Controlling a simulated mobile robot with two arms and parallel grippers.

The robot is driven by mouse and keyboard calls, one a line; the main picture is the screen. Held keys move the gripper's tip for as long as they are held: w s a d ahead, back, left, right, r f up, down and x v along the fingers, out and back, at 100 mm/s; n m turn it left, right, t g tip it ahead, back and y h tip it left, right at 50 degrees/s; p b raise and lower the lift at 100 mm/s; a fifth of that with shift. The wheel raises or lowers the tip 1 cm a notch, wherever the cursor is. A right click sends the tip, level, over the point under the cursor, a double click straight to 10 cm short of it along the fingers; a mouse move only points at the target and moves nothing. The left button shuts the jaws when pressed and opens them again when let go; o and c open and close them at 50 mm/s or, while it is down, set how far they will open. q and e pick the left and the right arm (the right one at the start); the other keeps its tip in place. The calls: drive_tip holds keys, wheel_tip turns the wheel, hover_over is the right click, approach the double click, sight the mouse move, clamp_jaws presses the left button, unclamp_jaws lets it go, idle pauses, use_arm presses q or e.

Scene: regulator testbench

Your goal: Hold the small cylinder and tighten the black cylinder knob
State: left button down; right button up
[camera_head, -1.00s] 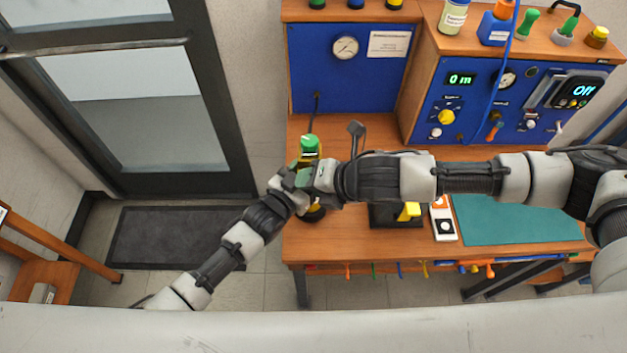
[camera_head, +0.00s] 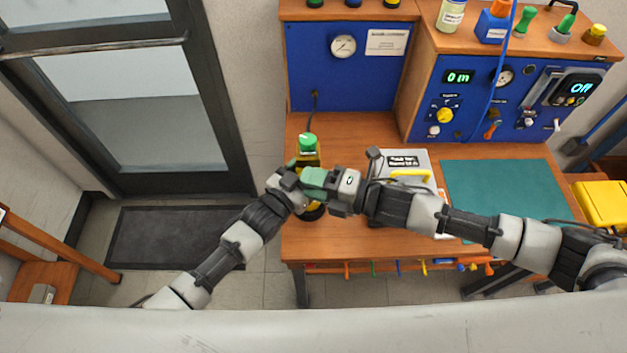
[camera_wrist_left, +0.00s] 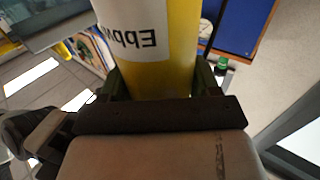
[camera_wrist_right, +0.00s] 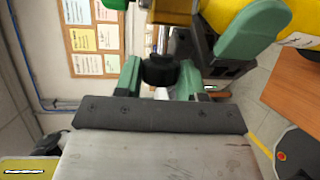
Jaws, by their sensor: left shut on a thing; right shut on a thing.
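The small cylinder (camera_wrist_left: 178,60) is yellow with a white lettered label and fills the top of the left wrist view. My left gripper (camera_wrist_left: 160,82) is shut around it, one finger on each side. In the head view the yellow cylinder (camera_head: 307,160) stands at the left end of the bench, partly covered by both grippers. The black knob (camera_wrist_right: 160,70) shows in the right wrist view between the green fingers of my right gripper (camera_wrist_right: 160,80), which is shut on it. In the head view my right gripper (camera_head: 312,180) meets the cylinder from the right.
The teal mat (camera_head: 505,185) is bare. Blue instrument panels (camera_head: 365,80) close off the back.

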drive_tip(key=shift+y, duration=0.5)
drive_tip(key=o, duration=0.9)
drive_tip(key=shift+f, duration=0.1)
drive_tip(key=shift+v, duration=4.05)
drive_tip(key=shift+s+a, duration=0.1)
